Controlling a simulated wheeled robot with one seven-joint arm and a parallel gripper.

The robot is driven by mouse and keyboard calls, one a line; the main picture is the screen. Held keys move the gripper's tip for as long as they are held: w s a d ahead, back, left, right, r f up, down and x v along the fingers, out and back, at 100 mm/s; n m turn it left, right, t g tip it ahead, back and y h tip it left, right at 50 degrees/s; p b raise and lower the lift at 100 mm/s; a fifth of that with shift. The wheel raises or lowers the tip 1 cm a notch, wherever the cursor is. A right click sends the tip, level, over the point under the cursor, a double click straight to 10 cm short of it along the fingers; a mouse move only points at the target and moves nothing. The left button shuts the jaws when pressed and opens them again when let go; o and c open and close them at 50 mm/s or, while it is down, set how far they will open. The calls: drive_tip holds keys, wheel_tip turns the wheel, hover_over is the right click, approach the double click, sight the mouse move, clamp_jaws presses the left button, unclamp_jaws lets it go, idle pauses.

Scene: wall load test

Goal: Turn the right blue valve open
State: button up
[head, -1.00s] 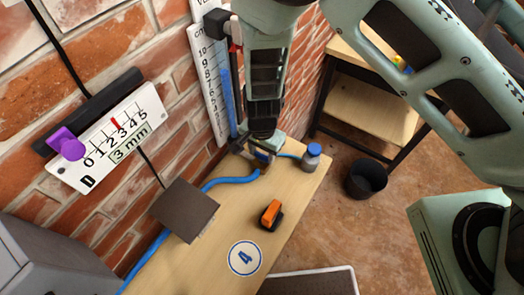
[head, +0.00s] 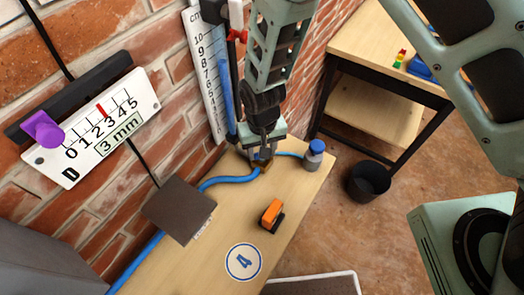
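My gripper (head: 262,155) points down over the far part of the wooden bench, at a small brownish fitting (head: 262,164) where the blue hose (head: 230,180) ends. A thinner blue tube (head: 289,154) leaves the fitting to the right, toward a grey bottle with a blue cap (head: 315,152). I cannot make out a blue valve handle; my gripper covers the top of the fitting. The fingers are low around or just above the fitting, too small to tell whether they touch or grip it. A red valve handle (head: 237,36) sits on the wall pipe above.
A ruler (head: 205,70) and gauge board (head: 95,130) are on the brick wall. A black bin (head: 368,182) stands on the floor.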

drive_tip(key=n+b, duration=0.1)
drive_tip(key=n, duration=0.2)
drive_tip(key=shift+n, duration=0.4)
drive_tip(key=shift+n+b, duration=0.95)
drive_tip(key=shift+n, duration=1.05)
drive_tip(key=o, duration=1)
drive_tip(key=shift+r+b, duration=1)
drive_tip(key=shift+r, duration=2.8)
drive_tip(key=shift+r, duration=0.1)
